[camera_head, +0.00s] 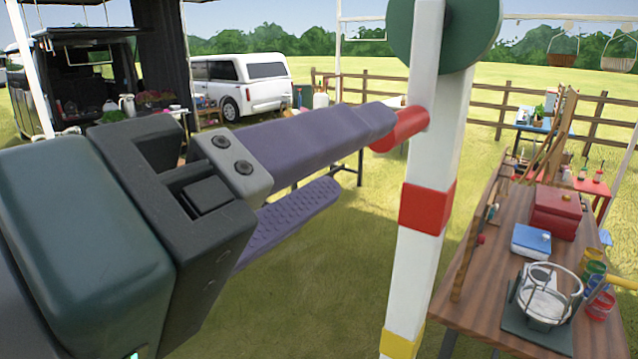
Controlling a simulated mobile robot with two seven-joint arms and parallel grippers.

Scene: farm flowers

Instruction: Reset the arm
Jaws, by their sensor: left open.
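My left gripper (362,158) fills the left and middle of the head view, close to the camera. It has two purple fingers, the lower one with a bumpy pad, and they stand apart with nothing visible between them. The tip of the upper finger is next to a red peg (402,129) on a white post (416,277). I cannot tell whether they touch. The post has a red band and a yellow band, and a dark green disc (443,30) at its top. My right gripper is not in view.
A wooden table (476,290) at the right holds a red box (556,212), a blue-and-white box (531,241), a glass vessel in a stand (546,297) and coloured jars. A white car (240,82), a dark van (85,82) and a fence stand behind. Open grass lies mid-view.

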